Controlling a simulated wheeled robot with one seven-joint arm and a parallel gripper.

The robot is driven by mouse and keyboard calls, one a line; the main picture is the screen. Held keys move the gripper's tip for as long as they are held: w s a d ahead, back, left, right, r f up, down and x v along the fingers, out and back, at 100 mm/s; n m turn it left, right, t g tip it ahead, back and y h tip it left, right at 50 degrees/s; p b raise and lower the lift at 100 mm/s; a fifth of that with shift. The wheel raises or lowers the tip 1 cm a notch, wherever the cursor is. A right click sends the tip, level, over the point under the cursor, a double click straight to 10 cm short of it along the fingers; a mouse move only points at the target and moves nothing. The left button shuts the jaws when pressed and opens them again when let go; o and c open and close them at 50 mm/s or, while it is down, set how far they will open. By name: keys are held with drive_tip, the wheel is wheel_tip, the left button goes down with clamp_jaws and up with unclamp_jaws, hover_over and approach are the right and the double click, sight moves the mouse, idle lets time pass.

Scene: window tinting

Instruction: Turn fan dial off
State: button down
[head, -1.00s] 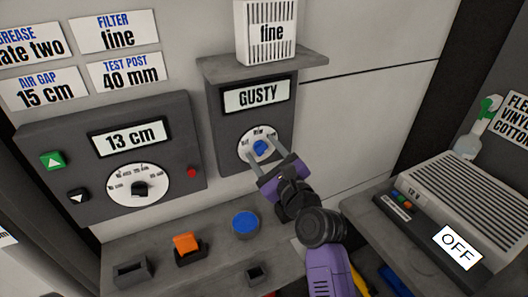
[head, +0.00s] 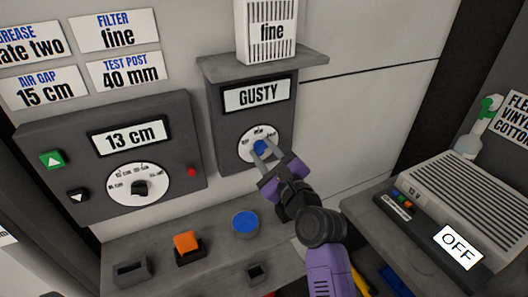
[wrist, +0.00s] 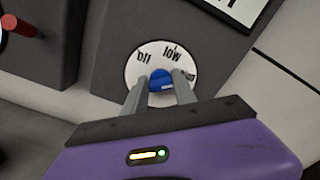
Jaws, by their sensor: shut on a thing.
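The fan dial is a blue knob (head: 260,147) on a round white plate (head: 252,156), on the front of a dark grey box (head: 225,130). In the wrist view the blue knob (wrist: 161,88) sits between my fingertips, and the plate (wrist: 138,68) reads "off", "low" and a partly hidden third word. My gripper (head: 264,150) is shut on the knob; its fingers also show in the wrist view (wrist: 160,92). The display (head: 258,95) above the dial reads "GUSTY". The knob's pointer is hard to make out.
A white "fine" filter (head: 268,35) stands on the box. Left is a panel reading "13 cm" (head: 128,137) with its own dial (head: 139,186). Below is a shelf with an orange block (head: 186,243) and a blue disc (head: 245,222). An "OFF" unit (head: 458,247) stands at right.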

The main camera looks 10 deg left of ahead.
drive_tip(key=n, duration=0.3)
drive_tip(key=n+b, duration=0.1)
drive_tip(key=n, duration=0.1)
drive_tip(key=shift+f, duration=0.25)
drive_tip(key=n+b, duration=0.1)
drive_tip(key=n, duration=0.2)
drive_tip(key=n+b, duration=0.2)
drive_tip(key=n, duration=0.1)
drive_tip(key=shift+f+n, duration=0.2)
drive_tip(key=shift+n, duration=0.1)
drive_tip(key=n+b, duration=0.3)
drive_tip(key=n, duration=0.2)
drive_tip(key=shift+f, duration=0.15)
drive_tip(key=n+b, duration=0.3)
drive_tip(key=n, duration=0.2)
drive_tip(key=shift+n, duration=0.4)
drive_tip(key=c, duration=1)
unclamp_jaws()
